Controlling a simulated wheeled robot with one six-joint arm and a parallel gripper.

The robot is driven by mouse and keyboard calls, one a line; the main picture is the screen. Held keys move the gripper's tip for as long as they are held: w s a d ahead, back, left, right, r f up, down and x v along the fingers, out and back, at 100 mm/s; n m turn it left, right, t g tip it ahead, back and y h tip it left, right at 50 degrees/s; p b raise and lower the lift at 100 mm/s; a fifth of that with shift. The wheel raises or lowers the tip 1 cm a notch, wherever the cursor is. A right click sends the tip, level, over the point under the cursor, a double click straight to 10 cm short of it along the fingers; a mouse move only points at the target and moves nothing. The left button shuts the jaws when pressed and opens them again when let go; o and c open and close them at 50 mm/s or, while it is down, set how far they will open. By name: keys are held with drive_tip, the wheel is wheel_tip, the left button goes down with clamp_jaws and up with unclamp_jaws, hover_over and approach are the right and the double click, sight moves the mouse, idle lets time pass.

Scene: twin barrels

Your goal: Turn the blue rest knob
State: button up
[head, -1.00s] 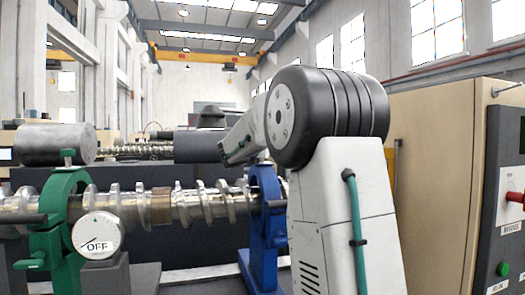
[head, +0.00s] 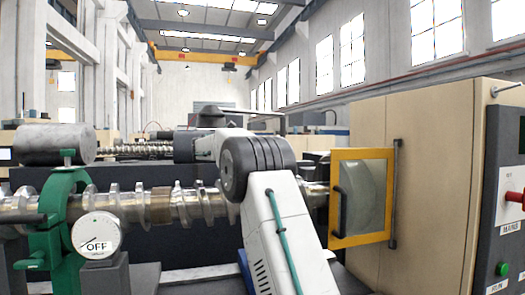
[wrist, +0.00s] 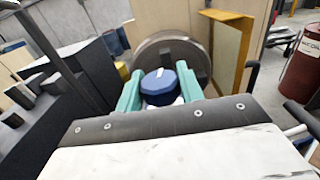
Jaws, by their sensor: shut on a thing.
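The blue knob (wrist: 158,86) is a round, faceted cap in the middle of the wrist view. My gripper (wrist: 158,72) has one teal finger on each side of it and is shut on it. The lower part of the knob is hidden by my gripper's body. In the head view my arm covers my gripper and most of the blue rest; only a small blue piece of the rest (head: 246,267) shows left of my arm. The steel screw (head: 120,206) runs horizontally behind my arm.
A green rest (head: 75,190) holds the screw at left, with a white OFF dial (head: 96,234) beside it. A yellow-framed door (head: 336,230) stands right of my arm, beside a beige cabinet (head: 430,170). A large grey disc (wrist: 178,50) is behind the knob.

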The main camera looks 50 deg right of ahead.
drive_tip(key=shift+m+g+y, duration=0.8)
drive_tip(key=shift+m+g, duration=0.1)
drive_tip(key=shift+g, duration=0.3)
drive_tip(key=o, duration=1)
drive_tip(key=shift+v, duration=3.9)
drive_tip(key=shift+w+d, duration=0.1)
